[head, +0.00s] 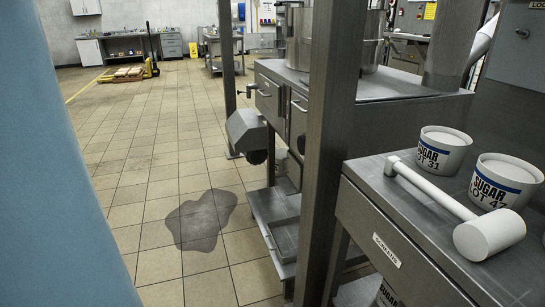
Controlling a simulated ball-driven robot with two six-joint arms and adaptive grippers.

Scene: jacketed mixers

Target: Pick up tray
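Low beneath the steel machine is a flat grey metal surface with a raised edge (275,207), like a tray or shelf; I cannot tell whether it is the task's tray. A steel post hides part of its right side. No other clear tray shows. Neither of my grippers is in view.
A steel bench (400,230) at right holds a white mallet (440,205) and two white sugar tubs (443,150) (504,182). A steel post (328,140) stands before the machine (375,115). A dark wet-looking patch (200,220) marks the open tiled floor. A yellow pallet truck (128,73) stands far back.

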